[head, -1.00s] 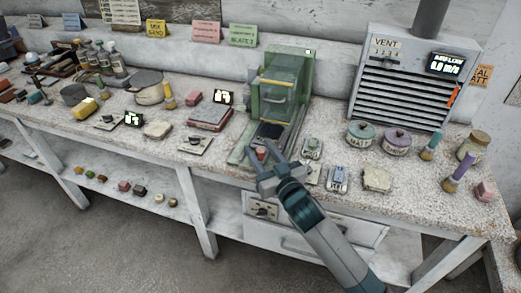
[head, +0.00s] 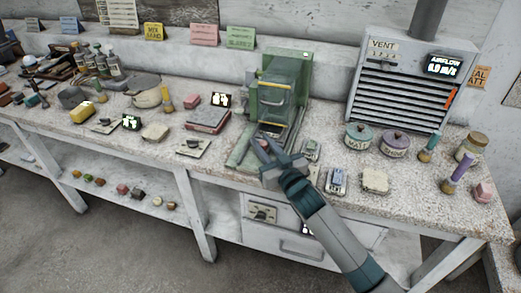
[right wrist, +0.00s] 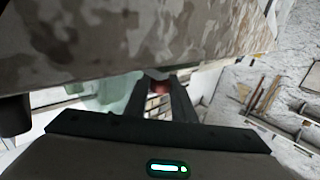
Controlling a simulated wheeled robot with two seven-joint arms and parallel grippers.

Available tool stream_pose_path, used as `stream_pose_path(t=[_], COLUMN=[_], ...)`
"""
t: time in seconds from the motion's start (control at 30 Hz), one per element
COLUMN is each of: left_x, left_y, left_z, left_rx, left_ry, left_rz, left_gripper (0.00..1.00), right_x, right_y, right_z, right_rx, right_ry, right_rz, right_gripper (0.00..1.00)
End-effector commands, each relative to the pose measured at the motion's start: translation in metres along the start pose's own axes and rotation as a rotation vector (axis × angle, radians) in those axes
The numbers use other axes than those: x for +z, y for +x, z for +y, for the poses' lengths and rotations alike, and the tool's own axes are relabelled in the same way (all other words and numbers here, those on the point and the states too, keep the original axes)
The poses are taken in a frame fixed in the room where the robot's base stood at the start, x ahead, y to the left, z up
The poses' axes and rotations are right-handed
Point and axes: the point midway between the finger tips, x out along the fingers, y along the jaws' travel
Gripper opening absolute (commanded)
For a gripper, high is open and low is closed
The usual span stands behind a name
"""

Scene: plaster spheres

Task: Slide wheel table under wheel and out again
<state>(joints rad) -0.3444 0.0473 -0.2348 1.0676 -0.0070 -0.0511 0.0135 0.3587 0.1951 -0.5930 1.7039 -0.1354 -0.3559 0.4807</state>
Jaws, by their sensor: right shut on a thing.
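The green wheel machine (head: 301,70) stands on the bench with a clear guard over its front. The wheel behind the guard is not clear to me. The wheel table, a dark plate on a green base (head: 240,157), is at its front, mostly hidden by my gripper and the guard. My right gripper (head: 263,142) is at the front of the machine, shut on the table's red knob, which shows between the fingers in the right wrist view (right wrist: 160,86). The green base also shows there (right wrist: 120,92). My left gripper is out of view.
Small devices (head: 337,180) and a pale block (head: 374,181) lie right of my arm. Two lidded pots (head: 359,136) stand before the vent box (head: 403,75). A red-topped box (head: 208,118) and a switch plate (head: 193,148) lie to the left.

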Motion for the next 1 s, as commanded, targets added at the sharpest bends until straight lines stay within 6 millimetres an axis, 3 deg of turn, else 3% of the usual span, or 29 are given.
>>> stream_pose_path(t=[0.17, 0.2, 0.27, 0.5, 0.73, 1.0], left_x=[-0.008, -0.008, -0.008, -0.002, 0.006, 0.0], left_y=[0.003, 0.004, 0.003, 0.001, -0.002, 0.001], left_z=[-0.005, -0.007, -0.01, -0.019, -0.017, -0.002], left_rx=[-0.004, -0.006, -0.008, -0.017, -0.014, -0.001], left_ry=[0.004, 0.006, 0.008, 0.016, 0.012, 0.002], left_rz=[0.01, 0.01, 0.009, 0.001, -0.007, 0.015], left_gripper=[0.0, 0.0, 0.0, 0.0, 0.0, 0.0], right_x=[0.001, 0.001, 0.001, 0.001, 0.001, 0.003], right_y=[-0.001, -0.001, -0.001, -0.001, -0.006, -0.038], right_z=[-0.001, -0.001, -0.001, -0.001, -0.001, 0.0], right_rx=[0.0, 0.0, 0.0, 0.0, 0.0, 0.0], right_ry=[0.002, 0.002, 0.002, 0.001, 0.001, 0.001], right_rz=[-0.002, -0.002, -0.002, -0.001, -0.001, -0.001], right_gripper=[0.0, 0.28, 0.4, 0.4, 0.4, 0.4])
